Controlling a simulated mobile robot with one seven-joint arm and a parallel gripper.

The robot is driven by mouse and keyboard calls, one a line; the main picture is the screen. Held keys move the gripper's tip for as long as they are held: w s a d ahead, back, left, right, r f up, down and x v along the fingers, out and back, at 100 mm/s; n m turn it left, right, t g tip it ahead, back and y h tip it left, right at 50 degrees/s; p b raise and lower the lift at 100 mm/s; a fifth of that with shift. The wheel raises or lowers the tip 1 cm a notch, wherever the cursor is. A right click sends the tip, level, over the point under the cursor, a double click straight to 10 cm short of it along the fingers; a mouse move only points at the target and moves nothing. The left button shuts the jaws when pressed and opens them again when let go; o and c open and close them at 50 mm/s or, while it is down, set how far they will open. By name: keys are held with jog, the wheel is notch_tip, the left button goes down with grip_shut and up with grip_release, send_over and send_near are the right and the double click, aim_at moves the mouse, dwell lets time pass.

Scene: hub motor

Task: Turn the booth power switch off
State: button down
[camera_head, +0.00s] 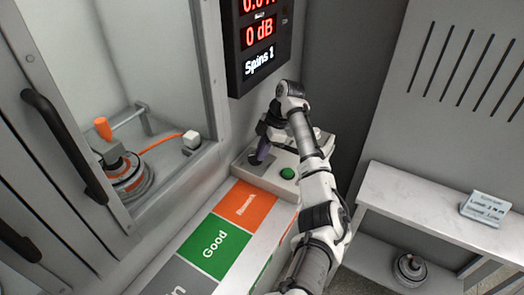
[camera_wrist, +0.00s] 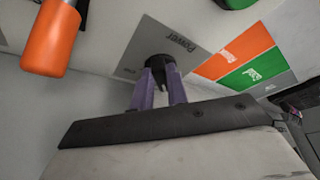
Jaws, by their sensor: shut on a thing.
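The power switch is a black knob (camera_wrist: 158,66) on a grey plate (camera_wrist: 145,42) marked "Power" in the wrist view. The purple fingers of my gripper (camera_wrist: 160,85) are shut on the knob, one on each side. In the head view my gripper (camera_head: 262,154) reaches down onto the left part of the control box (camera_head: 268,178), beside the booth. There the gripper hides the knob, so I cannot tell its setting. Small lettering on the plate's lower left is too small to read.
A green button (camera_head: 288,173) sits right of my gripper. Orange and green "Good" (camera_head: 215,246) panels lie in front. The display (camera_head: 262,35) above reads "0 dB" and "Spins 1". A glazed booth with a motor (camera_head: 130,180) stands left, a shelf (camera_head: 430,205) right.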

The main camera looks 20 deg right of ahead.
dwell(0.3)
jog(key=c, duration=1.4)
grip_release()
jog(key=v, duration=1.3)
jog(key=shift+s+r, duration=0.1)
jog(key=shift+r, duration=0.3)
jog(key=shift+d, duration=0.1)
